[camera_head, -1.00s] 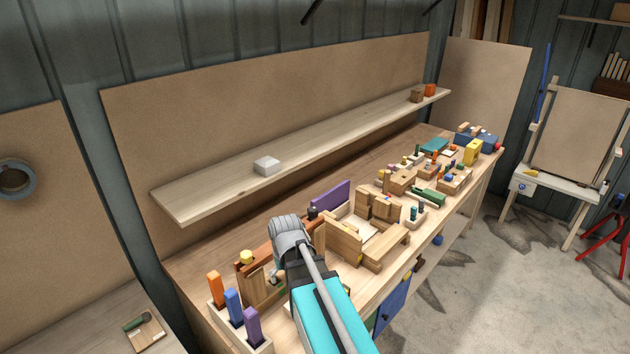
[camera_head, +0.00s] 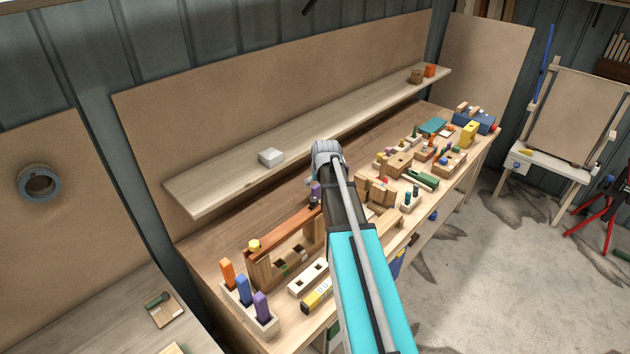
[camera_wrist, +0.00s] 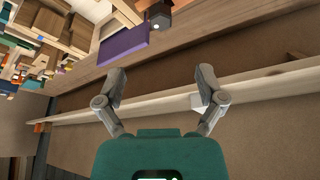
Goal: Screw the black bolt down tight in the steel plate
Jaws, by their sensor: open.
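My gripper (camera_wrist: 162,78) is open and empty in the wrist view, its two grey fingers spread apart in the air. In the head view its fingers are mostly hidden behind my arm. A small dark piece with a pale grey spot (camera_wrist: 158,15) shows at the top edge of the wrist view, beside a purple block (camera_wrist: 123,44). It may be the black bolt, but it is too small and cut off to be sure. In the head view a small dark piece (camera_head: 314,206) stands by the purple block (camera_head: 316,190). I cannot make out the steel plate clearly.
A wall shelf (camera_head: 220,182) with a white block (camera_head: 271,157) runs behind the workbench. A brown-topped wooden frame (camera_head: 258,270), a holder with coloured pegs (camera_head: 268,325) and a white board with holes (camera_head: 308,278) stand left of my arm. Several wooden toys crowd the bench's right.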

